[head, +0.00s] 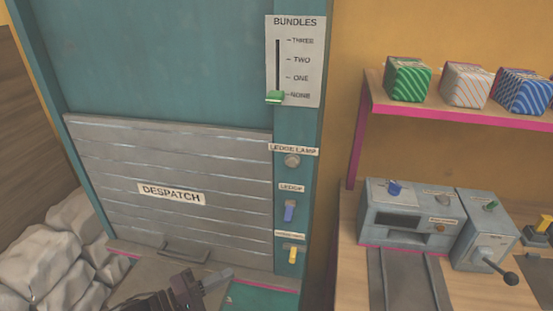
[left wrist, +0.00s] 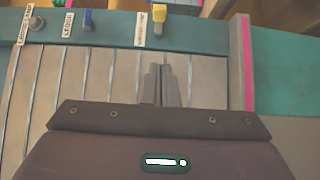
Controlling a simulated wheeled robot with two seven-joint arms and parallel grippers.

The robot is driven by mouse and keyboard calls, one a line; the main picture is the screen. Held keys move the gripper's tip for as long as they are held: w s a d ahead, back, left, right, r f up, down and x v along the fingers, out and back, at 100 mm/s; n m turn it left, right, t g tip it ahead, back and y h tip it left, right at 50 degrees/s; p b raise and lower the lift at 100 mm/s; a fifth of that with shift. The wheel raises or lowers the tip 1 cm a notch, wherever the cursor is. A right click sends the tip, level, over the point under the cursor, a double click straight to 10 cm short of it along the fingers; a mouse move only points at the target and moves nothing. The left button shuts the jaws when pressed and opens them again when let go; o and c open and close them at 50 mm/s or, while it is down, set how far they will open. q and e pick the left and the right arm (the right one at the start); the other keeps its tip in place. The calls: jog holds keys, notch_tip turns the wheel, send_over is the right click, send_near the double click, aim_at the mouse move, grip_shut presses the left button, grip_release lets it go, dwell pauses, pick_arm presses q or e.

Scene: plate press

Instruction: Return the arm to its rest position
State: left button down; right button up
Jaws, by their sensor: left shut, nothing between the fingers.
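My left gripper (head: 217,279) is low in the head view, in front of the lower edge of the grey slatted despatch shutter (head: 120,155). In the left wrist view its two fingers (left wrist: 162,75) are together with nothing between them. The shutter is down, with a handle (head: 185,252) at its bottom. The rest of the left arm is mostly out of the picture. My right gripper is in neither view.
A teal post right of the shutter carries the bundles slider (head: 275,97), a lamp (head: 292,160), a blue switch (head: 290,212) and a yellow switch (head: 293,254). Grey sacks (head: 60,255) lie at left. Right stand a grey machine (head: 410,217) and a pink-edged shelf (head: 450,114) with striped boxes.

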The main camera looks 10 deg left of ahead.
pick_arm(q)
jog(key=s+f+m+g+y, duration=0.3)
jog(key=s+m+g+y, duration=0.7)
jog(key=s+y, duration=0.35)
jog(key=s+f, duration=0.3)
jog(key=f, duration=2.9)
jog(key=s+a+f+m+g, duration=0.1)
jog(key=s+a+f, duration=0.2)
jog(key=s+f, duration=1.3)
jog(key=s, duration=0.3)
jog(key=shift+a+f+b, duration=0.2)
jog(key=shift+f+b, duration=0.1)
jog(key=shift+b, duration=0.05)
